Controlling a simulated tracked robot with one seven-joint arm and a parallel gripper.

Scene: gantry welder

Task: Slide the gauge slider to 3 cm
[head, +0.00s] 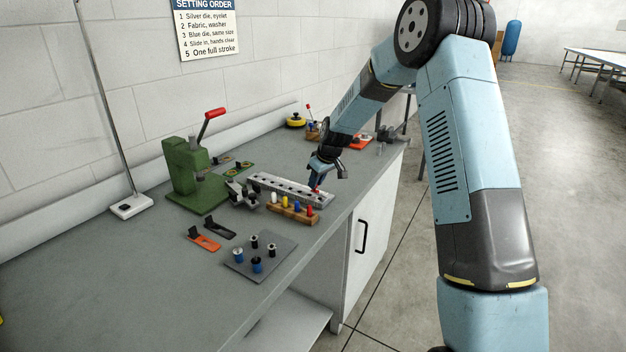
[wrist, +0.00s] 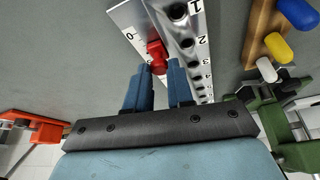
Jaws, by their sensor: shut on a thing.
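The gauge (head: 285,188) is a long pale metal bar with a row of holes on the bench. In the wrist view the gauge (wrist: 184,28) shows numbers beside holes that shrink along the bar, and a 0 on its left strip. The red slider knob (wrist: 156,52) is just right of and below that 0. My gripper (wrist: 160,70) has its two blue fingers closed on the red knob. In the head view my gripper (head: 322,178) is low over the gauge's right end, with a little red showing below it. The slider's exact reading is hidden.
A wooden block with coloured pegs (head: 292,211) stands close in front of the gauge. A green press (head: 190,175) with a red-tipped lever is left of it. A grey plate (head: 245,265) with small dies lies nearer. The front left bench top is clear.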

